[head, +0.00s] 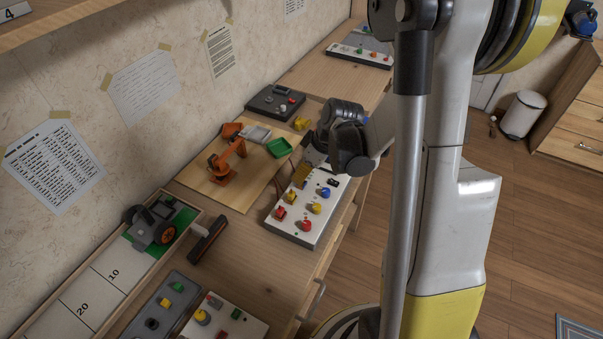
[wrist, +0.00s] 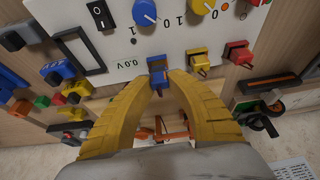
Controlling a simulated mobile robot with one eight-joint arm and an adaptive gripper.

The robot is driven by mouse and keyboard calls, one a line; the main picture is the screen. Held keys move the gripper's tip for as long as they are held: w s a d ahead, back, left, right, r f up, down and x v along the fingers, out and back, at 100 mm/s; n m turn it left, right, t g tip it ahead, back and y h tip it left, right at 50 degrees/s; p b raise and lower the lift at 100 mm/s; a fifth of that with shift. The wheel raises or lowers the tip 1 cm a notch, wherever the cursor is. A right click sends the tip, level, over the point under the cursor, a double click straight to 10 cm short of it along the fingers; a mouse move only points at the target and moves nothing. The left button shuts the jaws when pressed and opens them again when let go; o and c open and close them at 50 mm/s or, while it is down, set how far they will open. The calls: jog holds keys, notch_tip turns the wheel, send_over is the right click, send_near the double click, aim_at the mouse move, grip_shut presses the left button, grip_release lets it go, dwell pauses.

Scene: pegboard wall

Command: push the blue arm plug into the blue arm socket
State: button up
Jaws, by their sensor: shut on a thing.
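My gripper (wrist: 158,84) has yellow fingers closed around the blue arm plug (wrist: 157,64), at the edge of a white control panel (wrist: 185,35). The plug's upper part shows between the fingertips. The blue socket is hidden, and I cannot tell how deep the plug sits. A yellow plug (wrist: 199,62) and a red plug (wrist: 238,53) stand in a row beside it on the same panel. In the head view my gripper (head: 302,177) is over the far left part of the panel (head: 290,233), and the blue plug cannot be made out.
The panel has a blue knob (wrist: 145,12), a yellow knob (wrist: 202,5), a black switch (wrist: 98,14) and a black-framed display (wrist: 80,50). A small orange robot arm (head: 228,160) stands on a wooden board left of the panel. A green tray (head: 280,147) is near my gripper.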

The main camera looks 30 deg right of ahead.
jog(key=shift+f+b, duration=0.85)
jog(key=shift+f, duration=0.15)
jog(key=o, duration=0.8)
jog(key=shift+r, duration=0.1)
jog(key=shift+o, duration=0.2)
jog(key=shift+r+p, duration=1.9)
jog(key=shift+r, duration=0.6)
jog(key=shift+r, duration=0.1)
jog(key=s+a+r+m+t+h, duration=0.1)
jog(key=s+a+r+m, duration=0.2)
jog(key=s+a+r, duration=0.2)
jog(key=s+a+r+m+t+h, duration=0.1)
jog(key=s+a+r+m+t, duration=0.1)
jog(key=s+a+r, duration=0.3)
jog(key=s+r+m, duration=0.1)
jog(key=s+r, duration=0.3)
jog(key=r, duration=0.3)
jog(key=shift+s+a+m+h, duration=0.15)
jog(key=shift+s+m+h, duration=0.15)
jog(key=shift+s+m, duration=0.1)
